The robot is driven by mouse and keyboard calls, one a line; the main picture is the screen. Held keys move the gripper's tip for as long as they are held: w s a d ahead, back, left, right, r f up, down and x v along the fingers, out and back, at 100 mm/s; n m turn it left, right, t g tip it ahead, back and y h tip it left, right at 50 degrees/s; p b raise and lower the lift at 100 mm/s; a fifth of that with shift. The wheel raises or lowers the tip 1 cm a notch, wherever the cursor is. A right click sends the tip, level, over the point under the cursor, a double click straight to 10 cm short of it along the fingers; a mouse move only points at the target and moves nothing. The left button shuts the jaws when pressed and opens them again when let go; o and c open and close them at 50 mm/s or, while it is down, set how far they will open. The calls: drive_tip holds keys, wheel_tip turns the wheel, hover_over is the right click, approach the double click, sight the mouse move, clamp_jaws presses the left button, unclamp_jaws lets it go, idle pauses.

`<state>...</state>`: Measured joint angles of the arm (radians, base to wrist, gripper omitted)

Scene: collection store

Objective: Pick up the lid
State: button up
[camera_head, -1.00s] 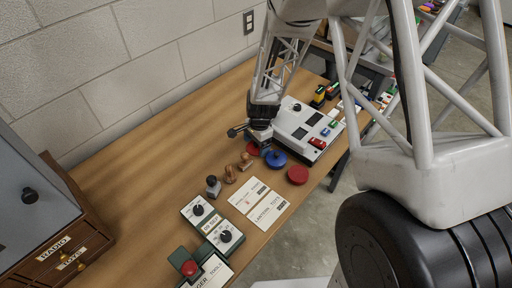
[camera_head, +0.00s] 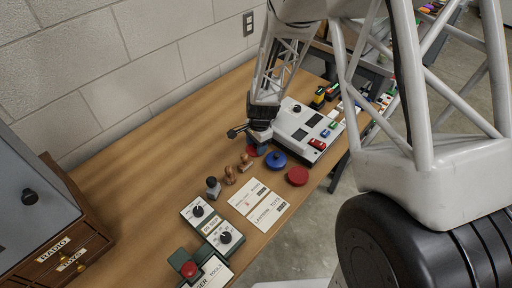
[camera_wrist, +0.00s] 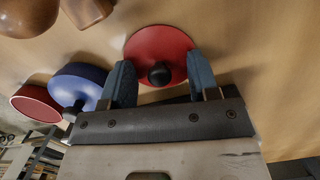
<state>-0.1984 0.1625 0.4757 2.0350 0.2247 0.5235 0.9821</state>
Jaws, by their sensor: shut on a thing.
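The red round lid with a black knob (camera_wrist: 158,45) lies between the two blue-grey fingers of my gripper (camera_wrist: 161,80) in the wrist view. The fingers are shut on it, one on each side. In the head view my gripper (camera_head: 258,148) is over the bench and hides much of this red lid (camera_head: 251,150). Whether the lid touches the bench is hard to tell. A blue round lid with a dark knob (camera_head: 276,161) sits close by to the right. It also shows left of the fingers in the wrist view (camera_wrist: 82,82).
Another red disc (camera_head: 297,176) lies beyond the blue lid. Wooden-handled stamps (camera_head: 230,175) stand left of my gripper, and a white device (camera_head: 302,124) lies behind it. Cards (camera_head: 258,205) and dial boxes (camera_head: 199,212) lie in front. The bench's left part is bare.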

drive_tip(key=shift+s, duration=0.1)
drive_tip(key=shift+r, duration=0.25)
clamp_jaws()
drive_tip(key=shift+r, duration=0.35)
drive_tip(key=shift+s+d+r, duration=0.1)
drive_tip(key=shift+s+r, duration=0.1)
drive_tip(key=shift+r, duration=0.4)
drive_tip(key=shift+s+r, duration=0.2)
drive_tip(key=shift+r, duration=0.35)
drive_tip(key=s+d, duration=0.1)
drive_tip(key=s, duration=0.4)
drive_tip(key=s+d+r, duration=0.1)
drive_tip(key=s, duration=0.3)
drive_tip(key=s+d, duration=0.1)
drive_tip(key=s, duration=0.4)
drive_tip(key=shift+s+d+r, duration=0.15)
drive_tip(key=shift+s+r, duration=0.05)
drive_tip(key=shift+s, duration=0.15)
drive_tip(key=shift+d, duration=0.15)
drive_tip(key=shift+w+d+r, duration=0.25)
drive_tip(key=shift+d+r, duration=0.05)
drive_tip(key=shift+d, duration=0.2)
drive_tip(key=w+d+r, duration=0.1)
drive_tip(key=d+r, duration=0.3)
drive_tip(key=d, duration=0.4)
drive_tip(key=shift+w+d, duration=0.4)
